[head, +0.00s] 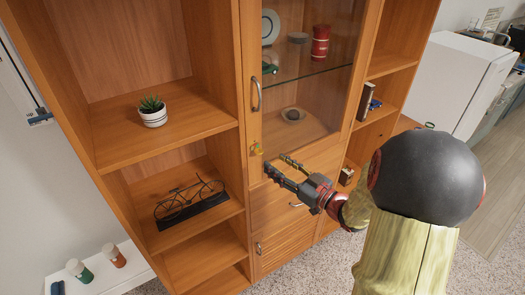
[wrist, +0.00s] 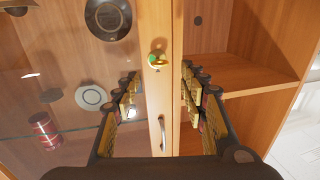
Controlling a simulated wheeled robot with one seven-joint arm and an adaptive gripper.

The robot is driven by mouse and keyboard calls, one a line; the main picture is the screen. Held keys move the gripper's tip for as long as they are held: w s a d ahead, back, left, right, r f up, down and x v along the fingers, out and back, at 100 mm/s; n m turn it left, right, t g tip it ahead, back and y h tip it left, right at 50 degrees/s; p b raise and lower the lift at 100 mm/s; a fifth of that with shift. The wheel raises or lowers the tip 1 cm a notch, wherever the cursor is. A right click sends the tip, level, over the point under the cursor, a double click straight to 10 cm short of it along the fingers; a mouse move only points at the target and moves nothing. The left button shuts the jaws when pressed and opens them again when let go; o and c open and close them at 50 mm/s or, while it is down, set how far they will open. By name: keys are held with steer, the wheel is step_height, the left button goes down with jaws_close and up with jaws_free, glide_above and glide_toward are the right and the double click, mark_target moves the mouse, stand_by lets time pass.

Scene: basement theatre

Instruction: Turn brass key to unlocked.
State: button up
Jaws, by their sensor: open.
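The brass key (head: 257,149) sits in the lock on the left wooden frame of the glass cabinet door (head: 300,105), below the door handle (head: 256,94). In the wrist view, the small shiny brass key (wrist: 157,60) shows on the frame with a spot of green. My gripper (head: 275,162) is open and empty, just right of the key and slightly lower. In the wrist view, the fingers of my gripper (wrist: 160,76) stand apart on either side of the door frame, with the key between and beyond the tips. The key's exact angle is too small to tell.
The metal door handle shows below the key in the wrist view (wrist: 162,132). Open shelves at left hold a potted plant (head: 152,111) and a bicycle model (head: 190,202). A drawer (head: 285,207) lies below the door. Dishes and a red canister (head: 320,42) stand behind the glass.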

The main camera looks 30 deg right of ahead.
mark_target(257, 150)
steer(key=x, duration=0.7)
steer(key=shift+w, duration=0.3)
jaws_close()
steer(key=shift+f, duration=0.1)
stand_by(0.5)
